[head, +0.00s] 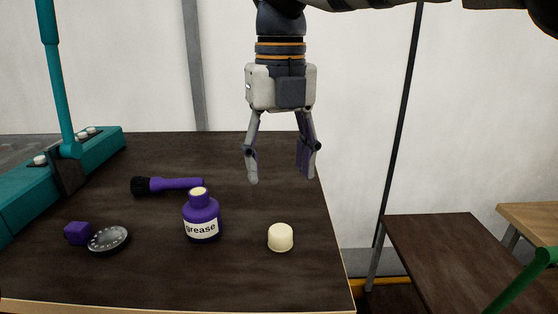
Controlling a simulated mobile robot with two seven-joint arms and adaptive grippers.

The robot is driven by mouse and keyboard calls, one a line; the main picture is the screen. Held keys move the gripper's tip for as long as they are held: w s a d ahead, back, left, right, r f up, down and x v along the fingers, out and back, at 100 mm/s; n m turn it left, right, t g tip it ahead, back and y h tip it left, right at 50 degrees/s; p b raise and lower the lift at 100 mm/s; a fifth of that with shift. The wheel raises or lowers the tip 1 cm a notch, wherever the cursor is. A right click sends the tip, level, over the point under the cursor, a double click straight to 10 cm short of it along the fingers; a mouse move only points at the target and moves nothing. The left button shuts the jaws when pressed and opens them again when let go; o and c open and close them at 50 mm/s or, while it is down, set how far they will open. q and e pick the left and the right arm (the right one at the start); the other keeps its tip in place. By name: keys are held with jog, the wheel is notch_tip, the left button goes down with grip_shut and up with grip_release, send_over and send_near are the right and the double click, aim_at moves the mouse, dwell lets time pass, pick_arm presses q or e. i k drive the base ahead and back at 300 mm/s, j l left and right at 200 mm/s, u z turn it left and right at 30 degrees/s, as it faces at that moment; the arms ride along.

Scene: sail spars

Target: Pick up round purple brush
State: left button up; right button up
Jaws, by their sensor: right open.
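The round purple brush (178,185) lies on its side on the dark wooden table, with its black bristles to the left and its purple handle to the right. The handle's right end is just behind the grease bottle's neck. My right gripper (279,178) hangs pointing down, to the right of the brush and apart from it. Its fingers are spread with nothing between them. My left gripper is not in view.
A teal machine (60,180) with an upright lever occupies the left.

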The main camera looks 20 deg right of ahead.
aim_at(141, 186)
jog(key=k, duration=1)
